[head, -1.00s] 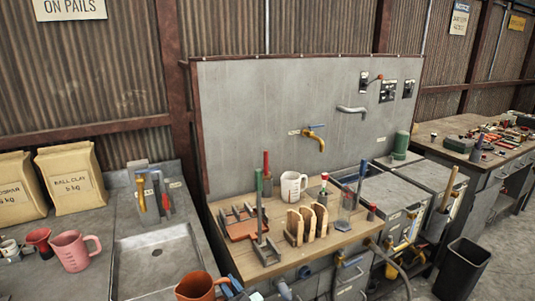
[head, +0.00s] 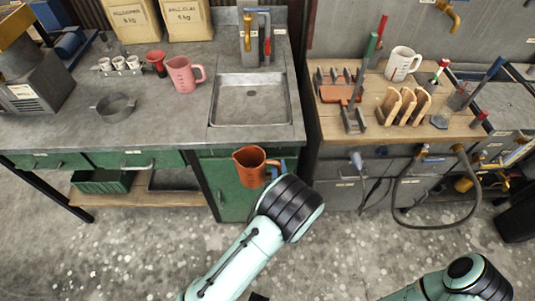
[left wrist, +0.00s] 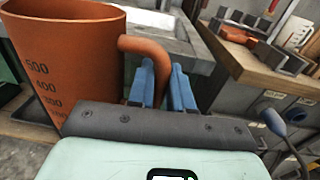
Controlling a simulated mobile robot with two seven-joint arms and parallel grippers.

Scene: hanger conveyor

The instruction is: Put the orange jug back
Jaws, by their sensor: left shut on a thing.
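The orange jug (head: 250,167) is upright in front of the counter, below the sink in the head view. My left gripper (head: 279,169) is at the handle on its right side. In the left wrist view the jug (left wrist: 62,60) fills the left, with dark volume marks on its wall. The blue fingers of my left gripper (left wrist: 163,88) are shut on the jug's handle (left wrist: 150,48). Of my right arm only a part shows at the lower right of the head view; its gripper is out of frame.
A metal sink (head: 252,104) is set in the grey counter (head: 210,133). A pink jug (head: 183,75), a red cup (head: 156,63) and small white cups stand left of it. A wooden-topped bench (head: 370,128) with a white mug (head: 402,64) and racks stands at the right.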

